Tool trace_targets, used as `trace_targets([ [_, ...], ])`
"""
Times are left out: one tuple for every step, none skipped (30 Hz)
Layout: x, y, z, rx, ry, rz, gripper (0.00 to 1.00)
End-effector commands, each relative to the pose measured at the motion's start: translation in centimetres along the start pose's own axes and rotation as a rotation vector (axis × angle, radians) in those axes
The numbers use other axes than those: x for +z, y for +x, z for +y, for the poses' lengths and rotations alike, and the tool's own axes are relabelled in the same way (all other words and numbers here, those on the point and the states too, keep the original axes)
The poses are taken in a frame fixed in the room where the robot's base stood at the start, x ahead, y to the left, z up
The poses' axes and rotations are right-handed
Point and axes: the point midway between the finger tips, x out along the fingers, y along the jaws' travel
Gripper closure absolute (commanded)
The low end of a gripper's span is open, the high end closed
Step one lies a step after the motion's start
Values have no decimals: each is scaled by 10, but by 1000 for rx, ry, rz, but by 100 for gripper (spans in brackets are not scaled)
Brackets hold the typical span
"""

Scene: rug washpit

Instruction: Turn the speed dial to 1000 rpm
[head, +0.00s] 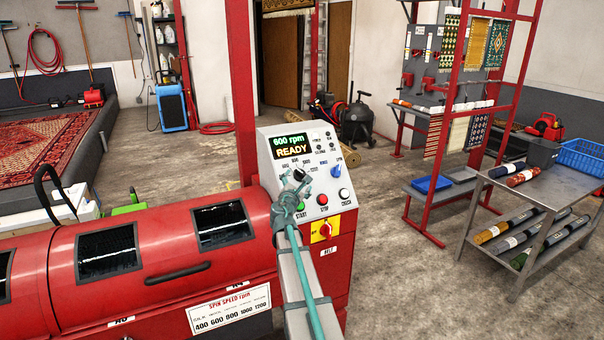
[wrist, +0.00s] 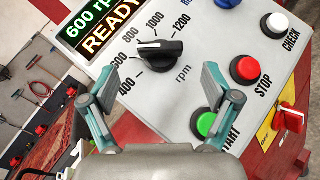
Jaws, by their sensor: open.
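The speed dial (wrist: 160,55) is a black knob on the grey control panel, with numbers from 400 to 1200 around it. In the wrist view its white pointer line points left, towards the 600 side. The display (wrist: 95,28) reads 600 rpm and READY; it also shows in the head view (head: 289,146). My gripper (wrist: 170,80) is open and empty, its two fingers spread to the left and right below the knob. No contact with the knob shows. In the head view my gripper (head: 291,192) is in front of the panel and partly covers the dial.
Below the dial on the panel are a green start button (wrist: 206,123), a red stop button (wrist: 245,69), a white check button (wrist: 277,23) and a red switch (wrist: 290,119). The red machine (head: 180,260) stands left; a grey table (head: 545,190) stands right.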

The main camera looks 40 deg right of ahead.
Motion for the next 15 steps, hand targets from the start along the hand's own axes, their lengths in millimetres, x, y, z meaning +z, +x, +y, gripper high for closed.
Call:
trace_targets([
  [1,13,2,-1,-1,0,12],
  [1,18,2,-1,0,0,12],
  [1,26,2,0,1,0,12],
  [1,31,3,0,1,0,12],
  [1,36,3,0,2,0,12],
  [1,43,2,-1,1,0,12],
  [1,48,2,-1,0,0,12],
  [1,52,2,-1,0,0,12],
  [1,57,2,-1,1,0,12],
  [1,61,2,-1,1,0,12],
  [0,64,2,-1,2,0,12],
  [0,67,1,-1,2,1,12],
  [0,69,1,0,2,1,12],
  [0,70,1,0,2,1,12],
  [0,71,1,0,2,1,12],
])
